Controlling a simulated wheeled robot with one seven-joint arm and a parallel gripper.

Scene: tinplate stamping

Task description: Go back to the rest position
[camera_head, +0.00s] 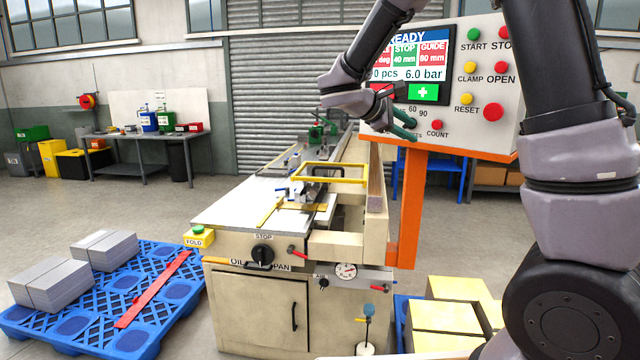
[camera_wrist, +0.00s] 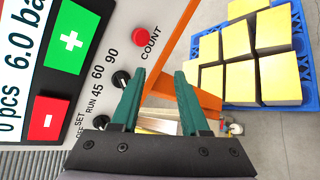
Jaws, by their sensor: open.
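My gripper (camera_head: 402,126) is at the lower left of the control panel (camera_head: 480,135), in front of its lower knobs. In the wrist view my gripper (camera_wrist: 160,95) shows two green fingers spread apart with nothing between them. The panel's screen reads READY, STOP 40 mm, GUIDE 80 mm and 6.0 bar. A black selector knob (camera_wrist: 121,79) sits close to the left finger; whether they touch I cannot tell. The red COUNT button (camera_wrist: 151,47) is just above the fingers. My arm comes down from the upper right and partly covers the panel.
The stamping machine (camera_head: 260,300) stands below, with a yellow frame (camera_head: 330,166) on top. An orange post (camera_head: 408,205) carries the panel. A blue pallet (camera_head: 140,340) with grey stacks is at left; another blue pallet (camera_wrist: 208,75) holds yellow-topped stacks. A workbench (camera_head: 140,137) stands behind.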

